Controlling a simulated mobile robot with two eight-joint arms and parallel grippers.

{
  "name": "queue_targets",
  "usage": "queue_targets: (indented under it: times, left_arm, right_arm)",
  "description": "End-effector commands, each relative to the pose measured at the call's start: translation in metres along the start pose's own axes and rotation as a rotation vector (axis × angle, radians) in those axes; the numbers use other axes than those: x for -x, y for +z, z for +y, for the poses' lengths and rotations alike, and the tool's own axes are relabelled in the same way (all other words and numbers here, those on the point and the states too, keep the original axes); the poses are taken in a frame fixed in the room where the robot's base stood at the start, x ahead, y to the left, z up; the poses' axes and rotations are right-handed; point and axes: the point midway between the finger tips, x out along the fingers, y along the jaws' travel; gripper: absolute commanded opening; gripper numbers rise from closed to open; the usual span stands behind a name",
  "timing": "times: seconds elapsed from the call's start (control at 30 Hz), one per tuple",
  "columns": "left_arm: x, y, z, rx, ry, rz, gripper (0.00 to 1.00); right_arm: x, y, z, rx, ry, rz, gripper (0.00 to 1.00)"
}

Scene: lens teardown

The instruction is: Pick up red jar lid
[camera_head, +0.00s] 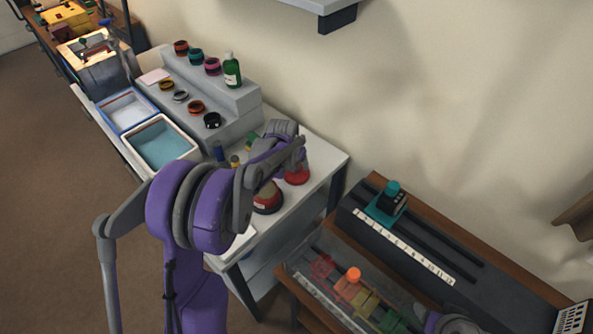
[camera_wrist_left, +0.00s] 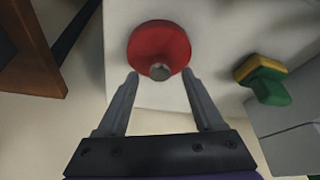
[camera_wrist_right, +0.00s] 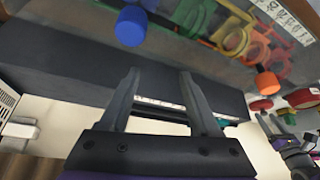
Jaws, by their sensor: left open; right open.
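The red jar lid (camera_wrist_left: 150,40) is a round red disc with a grey knob, lying on the white tabletop in the left wrist view. In the head view the lid (camera_head: 297,177) sits near the table's right end, partly covered by my gripper. My left gripper (camera_wrist_left: 160,74) is open and empty, its two fingertips just short of the lid's near edge, one to each side. My right gripper (camera_wrist_right: 159,76) is open and empty, over the dark rail bench at the right.
A round red and cream object (camera_head: 267,203) stands beside the lid. A green and yellow piece (camera_wrist_left: 267,82) lies to the right in the left wrist view. A grey stepped stand (camera_head: 240,101) holds several jars and rings. A blue knob (camera_wrist_right: 130,27) is near my right gripper.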

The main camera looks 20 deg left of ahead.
Motion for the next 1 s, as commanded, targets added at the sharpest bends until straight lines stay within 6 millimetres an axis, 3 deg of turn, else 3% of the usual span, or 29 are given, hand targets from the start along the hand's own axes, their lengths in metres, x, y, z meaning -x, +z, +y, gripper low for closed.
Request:
queue_targets:
  times: [0.3, 0.7, 1.0]
  left_arm:
    - [-0.0087, 0.0008, -0.0001, 0.0, 0.0, 0.0, 0.69]
    - [-0.0084, 0.0007, -0.0002, 0.0, 0.0, 0.0, 0.0]
    - [-0.0082, 0.0006, -0.0003, 0.0, 0.0, 0.0, 0.0]
  right_arm:
    - [-0.0001, 0.0002, 0.0, 0.0, 0.0, 0.0, 0.63]
    - [-0.0001, 0.0002, 0.0, 0.0, 0.0, 0.0, 0.63]
    - [-0.0001, 0.0002, 0.0, 0.0, 0.0, 0.0, 0.63]
